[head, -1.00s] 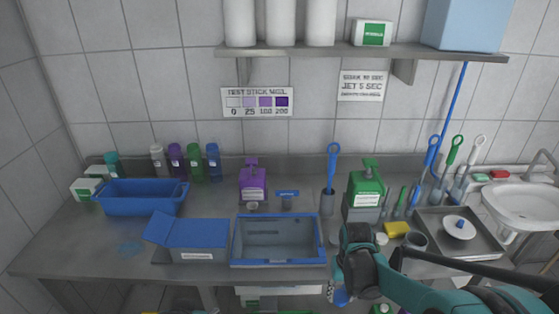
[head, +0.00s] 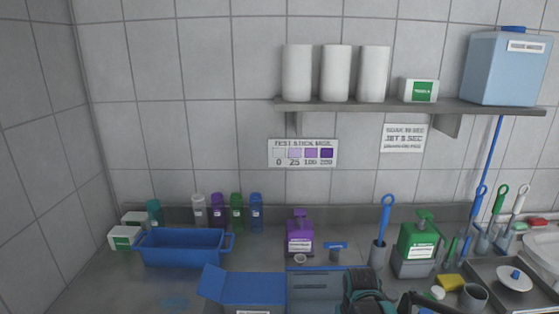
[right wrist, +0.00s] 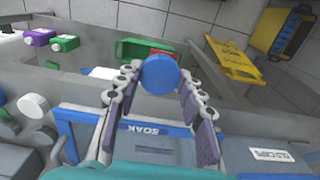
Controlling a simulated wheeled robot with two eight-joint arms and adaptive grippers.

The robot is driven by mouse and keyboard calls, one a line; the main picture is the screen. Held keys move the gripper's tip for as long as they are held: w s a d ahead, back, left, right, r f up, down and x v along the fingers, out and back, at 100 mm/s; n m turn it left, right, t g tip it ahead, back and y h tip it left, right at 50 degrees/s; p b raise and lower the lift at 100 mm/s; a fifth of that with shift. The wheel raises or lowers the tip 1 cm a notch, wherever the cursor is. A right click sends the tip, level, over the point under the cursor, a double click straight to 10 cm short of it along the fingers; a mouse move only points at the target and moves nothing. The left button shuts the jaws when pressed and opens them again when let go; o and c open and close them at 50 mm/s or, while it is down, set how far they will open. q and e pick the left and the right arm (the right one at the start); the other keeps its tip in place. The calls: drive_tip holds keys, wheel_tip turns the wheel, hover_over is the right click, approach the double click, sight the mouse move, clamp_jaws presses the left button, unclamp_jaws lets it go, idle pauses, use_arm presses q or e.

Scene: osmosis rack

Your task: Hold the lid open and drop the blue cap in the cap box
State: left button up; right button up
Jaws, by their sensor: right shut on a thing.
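The blue cap (right wrist: 160,75) is a round disc between the fingertips of my right gripper (right wrist: 160,88), which is shut on it. In the head view my right gripper (head: 363,283) is at the bottom, overlapping the right part of the blue-rimmed bin (head: 317,283); the cap is not visible there. My left gripper is not in view.
A blue tub (head: 185,248), bottles (head: 237,212) and a purple dispenser (head: 300,233) stand at the back. A green dispenser (head: 417,245), a tool holder (head: 378,255) and a tray (head: 540,297) are at the right. The bin's rim reads SOAK in the wrist view.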

use_arm(q)
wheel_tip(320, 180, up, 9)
drive_tip(key=p, duration=0.9)
use_arm(e)
drive_tip(key=w+a+r+y, duration=0.2)
drive_tip(key=w+a+r, duration=0.1)
drive_tip(key=w+r, duration=0.35)
drive_tip(key=w+a+r+y, duration=0.1)
drive_tip(key=w+a+r, duration=0.2)
drive_tip(key=w+r, duration=0.4)
use_arm(q)
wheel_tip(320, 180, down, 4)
drive_tip(key=b, duration=0.4)
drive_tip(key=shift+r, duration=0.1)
use_arm(e)
wheel_tip(320, 180, down, 6)
drive_tip(key=w+a, duration=0.2)
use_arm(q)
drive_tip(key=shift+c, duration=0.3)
